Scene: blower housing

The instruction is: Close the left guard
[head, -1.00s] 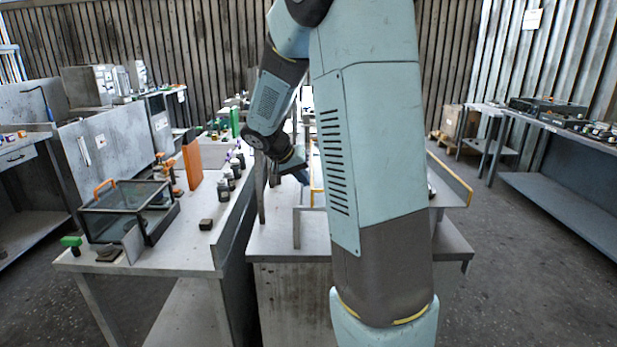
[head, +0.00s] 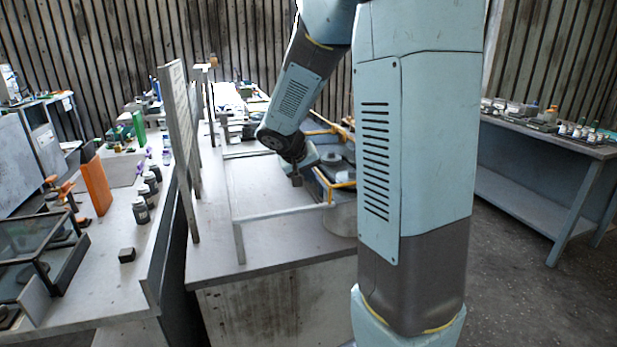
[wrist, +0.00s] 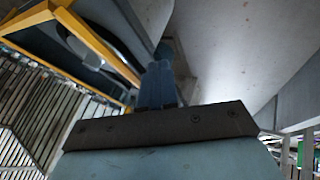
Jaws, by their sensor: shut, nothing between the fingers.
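A yellow-edged guard frame (head: 342,184) stands at the blue blower housing (head: 335,152), just right of my gripper in the head view. I take it for the left guard; whether it is open cannot be told. My gripper (head: 298,181) points down over the grey bench, apart from or close against the frame's left side. In the wrist view the shut, empty fingers of my gripper (wrist: 160,85) are seen end-on, with the yellow frame (wrist: 95,50) to their upper left. My arm hides the right part of the housing.
A grey rail frame (head: 236,200) stands on the bench (head: 270,250) left of my gripper, and a tall grey panel (head: 181,120) rises at the bench's left. A side table holds black bottles (head: 142,208) and an orange plate (head: 97,186). Bench top between rails is bare.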

